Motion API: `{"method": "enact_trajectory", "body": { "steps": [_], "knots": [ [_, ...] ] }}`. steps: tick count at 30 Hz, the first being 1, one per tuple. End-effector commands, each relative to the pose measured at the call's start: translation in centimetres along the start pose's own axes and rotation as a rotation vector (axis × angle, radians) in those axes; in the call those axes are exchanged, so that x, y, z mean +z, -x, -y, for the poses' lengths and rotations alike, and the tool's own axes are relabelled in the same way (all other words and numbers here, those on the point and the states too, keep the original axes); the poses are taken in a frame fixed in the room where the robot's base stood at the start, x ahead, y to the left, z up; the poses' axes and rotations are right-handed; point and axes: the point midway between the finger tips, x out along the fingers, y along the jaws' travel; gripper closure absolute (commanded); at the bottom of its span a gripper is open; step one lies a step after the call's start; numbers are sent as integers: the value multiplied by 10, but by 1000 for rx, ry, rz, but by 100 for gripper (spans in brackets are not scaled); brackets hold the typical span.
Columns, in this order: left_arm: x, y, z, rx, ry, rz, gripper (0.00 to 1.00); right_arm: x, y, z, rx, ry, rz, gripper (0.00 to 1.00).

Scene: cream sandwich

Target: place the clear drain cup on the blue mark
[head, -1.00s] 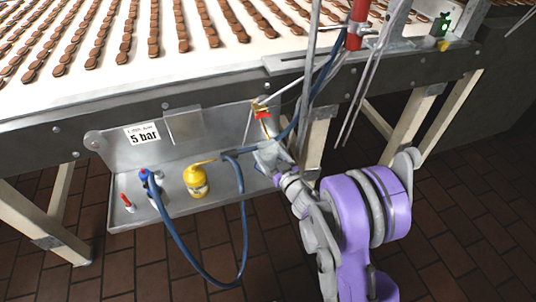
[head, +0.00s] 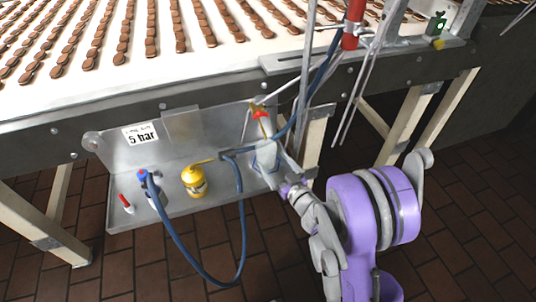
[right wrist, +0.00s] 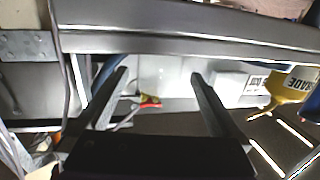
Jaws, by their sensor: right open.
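My right gripper (head: 267,148) is open at the right end of the metal shelf, just below a red and yellow valve (head: 261,115). In the right wrist view its two dark fingers (right wrist: 160,74) are spread apart. A pale, see-through shape (right wrist: 162,72) shows between them, above the red valve handle (right wrist: 150,101) in that picture. It may be the clear drain cup, but its outline is faint, and I cannot tell whether the fingers touch it. My left gripper is not in view.
A conveyor (head: 160,75) with rows of biscuits runs above.

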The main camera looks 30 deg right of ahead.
Motion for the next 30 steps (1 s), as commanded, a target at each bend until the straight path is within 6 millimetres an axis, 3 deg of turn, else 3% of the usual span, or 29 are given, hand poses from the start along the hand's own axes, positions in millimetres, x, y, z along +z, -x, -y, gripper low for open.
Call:
{"method": "enact_trajectory", "body": {
  "steps": [3,9,14,19,25,30],
  "knots": [
    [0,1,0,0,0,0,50,0,27,-1,3,1,0,0],
    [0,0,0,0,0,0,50,0,56,-1,2,1,0,0],
    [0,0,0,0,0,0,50,-4,63,-1,21,1,2,0],
    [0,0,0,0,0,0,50,-24,60,-7,157,2,50,0],
    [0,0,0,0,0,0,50,-22,82,3,318,-8,313,0],
    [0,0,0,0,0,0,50,4,135,47,287,-8,657,0]
  ]
}}
